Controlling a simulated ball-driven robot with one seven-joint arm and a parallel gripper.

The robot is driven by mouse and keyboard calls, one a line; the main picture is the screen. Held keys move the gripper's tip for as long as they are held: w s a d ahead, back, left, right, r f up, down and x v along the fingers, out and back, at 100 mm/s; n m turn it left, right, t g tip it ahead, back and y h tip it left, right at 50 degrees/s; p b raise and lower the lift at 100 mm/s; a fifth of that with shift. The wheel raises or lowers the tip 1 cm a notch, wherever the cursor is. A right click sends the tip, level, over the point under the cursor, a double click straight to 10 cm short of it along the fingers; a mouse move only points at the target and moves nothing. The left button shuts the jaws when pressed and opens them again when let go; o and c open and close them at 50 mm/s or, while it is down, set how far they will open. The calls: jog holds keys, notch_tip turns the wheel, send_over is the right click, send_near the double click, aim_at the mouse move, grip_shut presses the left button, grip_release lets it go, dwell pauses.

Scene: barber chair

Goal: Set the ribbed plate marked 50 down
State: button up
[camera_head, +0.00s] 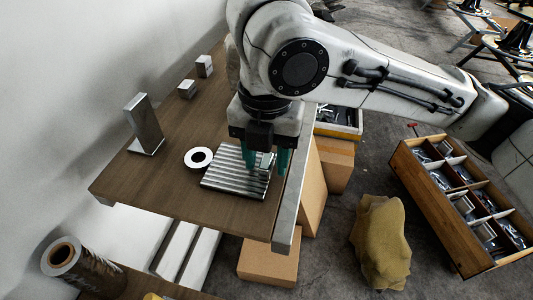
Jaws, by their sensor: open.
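The ribbed plate (222,183) is a silver metal plate with parallel ridges. It appears to lie flat on the brown wooden table (150,185), near the table's right edge. My gripper (267,163), with green fingers, is open and points down over the plate's right end. The fingers overlap that end in this view, and I cannot tell whether they touch it. The mark 50 is too small to read. My gripper and arm hide part of the table behind.
A metal ring (199,158) lies just left of the plate. An upright metal bracket (143,125) and small metal blocks (187,89) stand farther back. A wooden sorting box (413,178) and cardboard boxes (270,262) stand off the table's right side. The front left tabletop is clear.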

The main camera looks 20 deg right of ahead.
notch_tip(320, 180, up, 12)
dwell(0.6)
jog(key=shift+r, duration=0.1)
